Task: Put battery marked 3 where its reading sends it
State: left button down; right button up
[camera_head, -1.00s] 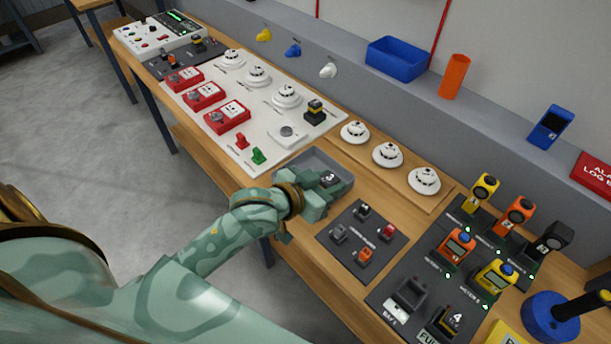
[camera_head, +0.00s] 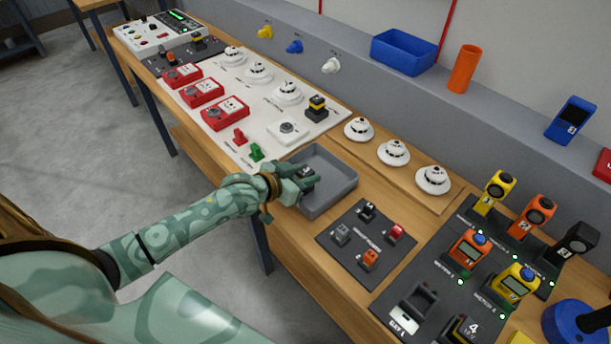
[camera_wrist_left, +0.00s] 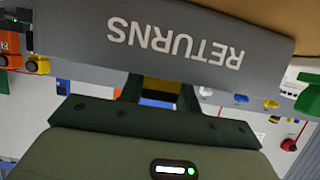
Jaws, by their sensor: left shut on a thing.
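My left gripper (camera_head: 300,180) is shut on a small dark battery (camera_head: 307,171) at the left side of the grey tray (camera_head: 342,192). The mark on the battery is too small to read now. In the left wrist view the battery (camera_wrist_left: 160,92) shows dark and yellow between the fingers, and the tray wall (camera_wrist_left: 180,48) reads RETURNS. The rest of the tray floor looks empty. An empty slot labelled BAY 1 (camera_head: 417,300) is at the bench front. A battery marked 4 (camera_head: 465,328) sits in the slot beside it. My right gripper is not in view.
A dark mat (camera_head: 340,262) with several small blocks lies right of the tray. Orange (camera_head: 468,250) and yellow (camera_head: 514,285) meters stand at the right. White detectors (camera_head: 394,153) stand behind the tray. The floor at left is clear.

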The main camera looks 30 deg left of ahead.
pick_arm(q)
jog(key=shift+r, duration=0.15)
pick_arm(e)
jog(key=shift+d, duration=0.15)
pick_arm(q)
jog(key=c, duration=1.1)
grip_release()
jog(key=shift+o, duration=0.4)
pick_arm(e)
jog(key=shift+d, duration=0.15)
pick_arm(q)
jog(key=p+v, duration=0.3)
jog(key=v, duration=0.9)
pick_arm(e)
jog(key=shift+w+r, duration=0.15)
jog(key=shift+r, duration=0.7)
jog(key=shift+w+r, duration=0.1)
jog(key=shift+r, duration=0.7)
